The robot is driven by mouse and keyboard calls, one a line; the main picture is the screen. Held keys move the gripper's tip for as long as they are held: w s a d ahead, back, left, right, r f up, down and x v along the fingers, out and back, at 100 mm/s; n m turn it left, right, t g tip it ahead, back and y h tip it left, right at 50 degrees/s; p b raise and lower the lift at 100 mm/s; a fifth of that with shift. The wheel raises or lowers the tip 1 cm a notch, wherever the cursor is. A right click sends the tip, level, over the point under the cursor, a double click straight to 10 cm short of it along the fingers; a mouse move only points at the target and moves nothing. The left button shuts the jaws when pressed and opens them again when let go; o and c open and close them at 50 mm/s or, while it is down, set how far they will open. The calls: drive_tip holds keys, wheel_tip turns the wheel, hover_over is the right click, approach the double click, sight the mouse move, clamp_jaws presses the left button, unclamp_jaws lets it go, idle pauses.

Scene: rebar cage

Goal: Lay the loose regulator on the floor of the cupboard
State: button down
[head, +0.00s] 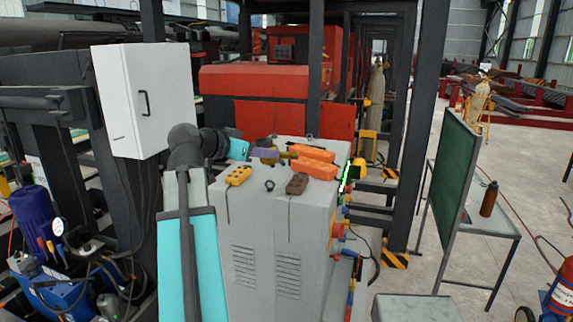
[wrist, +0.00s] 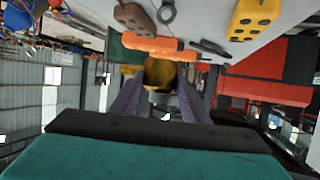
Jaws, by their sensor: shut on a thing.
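My gripper (head: 268,154) is above the top of a grey cabinet in the head view. In the wrist view its two purple fingers (wrist: 158,88) are shut on a brass-yellow regulator (wrist: 160,71). The regulator is mostly hidden by the gripper and orange things in the head view. A white cupboard (head: 122,85) with a black handle stands to the left of my arm in the head view. Its door looks shut, and its floor is hidden. The gripper is well to the right of the cupboard.
On the grey cabinet (head: 262,215) lie a yellow pendant (head: 238,176), a brown pendant (head: 297,184), a dark ring (head: 269,185) and orange tools (head: 314,168). Dark steel posts (head: 408,130) stand to the right. A green board (head: 452,175) and a table are further right.

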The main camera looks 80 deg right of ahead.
drive_tip(key=shift+m+g+y, duration=0.7)
drive_tip(key=shift+m+g, duration=0.1)
drive_tip(key=shift+m, duration=0.1)
drive_tip(key=s+f+b, duration=0.2)
drive_tip(key=s+b, duration=0.1)
drive_tip(key=s+a+f+b, duration=0.1)
drive_tip(key=s+f, duration=0.1)
drive_tip(key=shift+s+b, duration=0.15)
drive_tip(key=shift+b, duration=0.25)
drive_tip(key=shift+d+r, duration=0.1)
drive_tip(key=w+d+p, duration=0.1)
drive_tip(key=d, duration=0.3)
drive_tip(key=w+d+p, duration=0.2)
drive_tip(key=d, duration=0.2)
drive_tip(key=w+d+f+p, duration=0.1)
drive_tip(key=w+d, duration=0.1)
drive_tip(key=d, duration=0.2)
drive_tip(key=shift+w+d, duration=0.2)
drive_tip(key=shift+d, duration=0.2)
drive_tip(key=shift+w+d+f, duration=0.15)
drive_tip(key=shift+d+f, duration=0.05)
drive_tip(key=shift+d, duration=0.15)
